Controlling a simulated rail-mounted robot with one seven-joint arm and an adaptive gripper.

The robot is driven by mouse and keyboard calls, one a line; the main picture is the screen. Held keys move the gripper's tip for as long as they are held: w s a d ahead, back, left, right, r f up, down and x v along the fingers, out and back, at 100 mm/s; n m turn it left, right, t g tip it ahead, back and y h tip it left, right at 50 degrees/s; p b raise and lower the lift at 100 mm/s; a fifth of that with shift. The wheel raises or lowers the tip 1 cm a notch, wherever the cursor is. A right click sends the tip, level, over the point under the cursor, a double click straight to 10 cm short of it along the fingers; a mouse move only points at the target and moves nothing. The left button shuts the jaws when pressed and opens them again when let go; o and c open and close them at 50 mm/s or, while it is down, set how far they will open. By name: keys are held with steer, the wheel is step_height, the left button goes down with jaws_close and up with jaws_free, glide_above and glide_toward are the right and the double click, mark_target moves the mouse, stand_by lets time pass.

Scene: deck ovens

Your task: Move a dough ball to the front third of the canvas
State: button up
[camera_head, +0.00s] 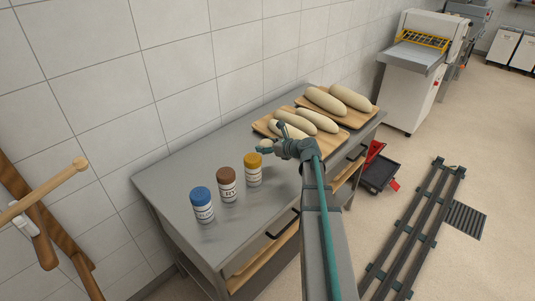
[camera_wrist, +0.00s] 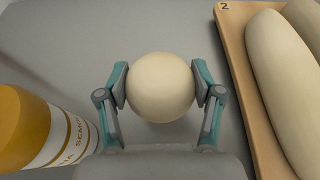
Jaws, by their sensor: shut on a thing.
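A pale round dough ball (camera_wrist: 160,87) sits between the two fingers of my gripper (camera_wrist: 160,85) in the wrist view, with a finger pad against each side. My gripper is shut on it. In the head view the dough ball (camera_head: 266,146) shows small at the tip of my gripper (camera_head: 268,147), just left of the wooden boards. How high it is above the grey table top (camera_head: 180,178) I cannot tell. I see no piece that I can clearly name as the canvas.
A yellow-lidded jar (camera_head: 253,170) stands close beside my gripper, with a brown-lidded jar (camera_head: 227,184) and a blue-lidded jar (camera_head: 202,205) further left. A wooden board (camera_wrist: 236,60) marked 2 with long loaves (camera_wrist: 283,85) lies close on the right. The table's left part is clear.

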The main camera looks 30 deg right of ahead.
mark_target(267, 161)
steer(key=shift+f+p, duration=0.4)
steer(key=shift+f, duration=2.25)
steer(key=shift+f, duration=0.15)
steer(key=o, duration=1)
